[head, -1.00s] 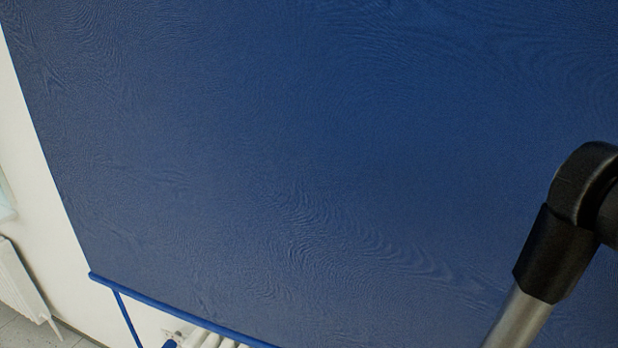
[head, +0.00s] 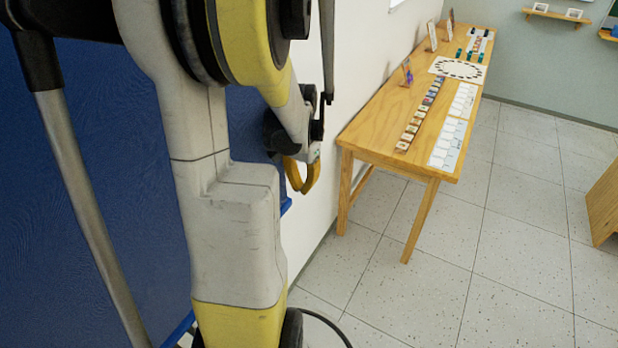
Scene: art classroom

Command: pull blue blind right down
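The blue blind (head: 100,130) hangs at the left of the head view, behind my arm. Its bottom bar (head: 178,328) shows at the lower left, and a bit of blue edge shows right of my arm. My gripper (head: 302,188), with yellow fingers, is in the middle of the view beside the blind's right edge. Its fingers look curved towards each other, but whether they are open or shut is unclear. I cannot tell whether it touches the blind. My arm hides much of the blind.
A wooden table (head: 375,140) with cards and small items stands along the white wall to the right. Wooden furniture (head: 604,205) stands at the right edge. The tiled floor (head: 470,265) between them is clear. A small shelf (head: 556,15) is on the far wall.

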